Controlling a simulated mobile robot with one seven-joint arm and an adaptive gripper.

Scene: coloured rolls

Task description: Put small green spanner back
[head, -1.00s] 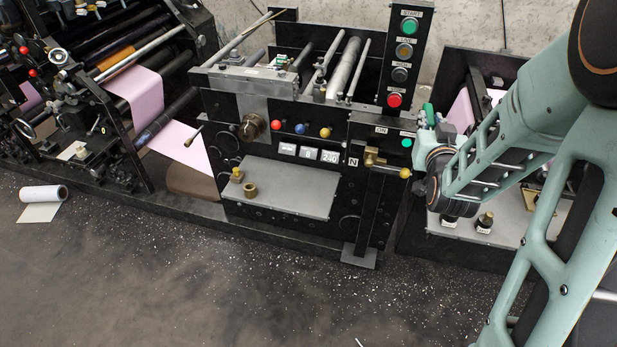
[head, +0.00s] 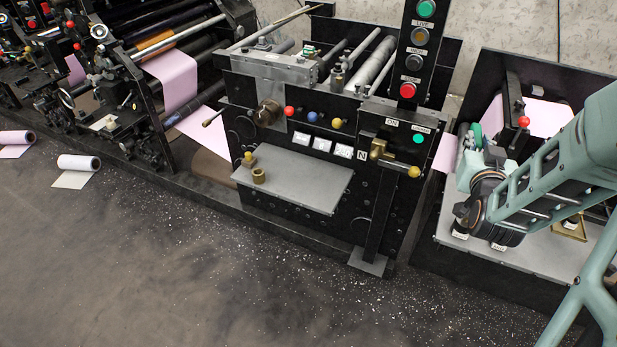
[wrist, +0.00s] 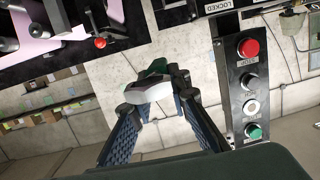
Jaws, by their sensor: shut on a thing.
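My gripper (wrist: 156,96) is shut on a small green and pale grey thing (wrist: 150,86), which I take to be the small green spanner. Its full shape is partly hidden by the fingers. In the head view my gripper (head: 468,165) hangs at the right, in front of the right-hand press unit (head: 520,250). A bit of green (head: 476,131) shows at its far side, in line with the held thing. The place where the spanner belongs cannot be made out in these frames.
The middle press unit (head: 300,175) has a tall button panel (head: 416,50) and a brass handle with a yellow knob (head: 414,171). A grey tray (head: 295,185) juts out in front. Paper rolls (head: 78,162) lie on the floor at left. The front floor is clear.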

